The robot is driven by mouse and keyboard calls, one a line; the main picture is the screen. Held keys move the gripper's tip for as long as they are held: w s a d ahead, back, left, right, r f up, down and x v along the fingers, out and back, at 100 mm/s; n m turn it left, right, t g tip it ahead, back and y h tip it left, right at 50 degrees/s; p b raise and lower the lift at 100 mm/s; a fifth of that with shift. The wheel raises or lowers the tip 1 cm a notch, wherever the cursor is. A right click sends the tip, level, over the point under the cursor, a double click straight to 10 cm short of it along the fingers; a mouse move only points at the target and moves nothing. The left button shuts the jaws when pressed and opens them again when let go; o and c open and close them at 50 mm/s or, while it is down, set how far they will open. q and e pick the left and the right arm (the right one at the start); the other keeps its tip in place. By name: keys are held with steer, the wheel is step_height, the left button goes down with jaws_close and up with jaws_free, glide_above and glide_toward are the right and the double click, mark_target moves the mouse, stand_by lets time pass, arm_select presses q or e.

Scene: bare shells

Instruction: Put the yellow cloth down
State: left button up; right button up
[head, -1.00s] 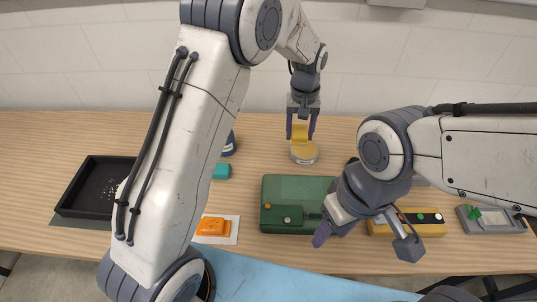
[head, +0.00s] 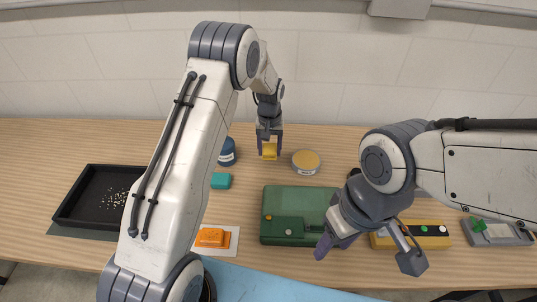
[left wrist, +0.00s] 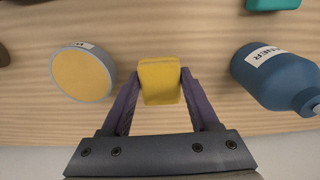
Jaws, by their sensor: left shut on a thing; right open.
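The yellow cloth (head: 269,151) is a small folded block between the fingers of my left gripper (head: 269,143). It also shows in the left wrist view (left wrist: 160,80), pinched between the two purple fingertips of the left gripper (left wrist: 160,86). It is at or just above the wooden table; I cannot tell whether it touches. My right gripper (head: 335,243) is open and empty, over the front right of the green case; its far parts are partly hidden by its own wrist.
A round yellow-topped tin (head: 306,162) stands right of the cloth, and a blue bottle (head: 227,152) left of it. A teal block (head: 220,181), green case (head: 290,202), orange item (head: 210,237), black tray (head: 72,208) and yellow button box (head: 430,232) lie nearer.

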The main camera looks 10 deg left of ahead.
mark_target(269, 164)
arm_select(q)
steer(key=shift+a+f, duration=0.2)
steer(key=shift+a, duration=0.05)
step_height(269, 164, down, 3)
steer(key=shift+f+p, duration=0.15)
steer(key=shift+p, duration=0.6)
steer(key=shift+w+f, duration=0.1)
steer(key=shift+f, duration=0.15)
steer(key=shift+f, duration=0.1)
steer(key=shift+f, duration=0.15)
steer(key=o, duration=1.2)
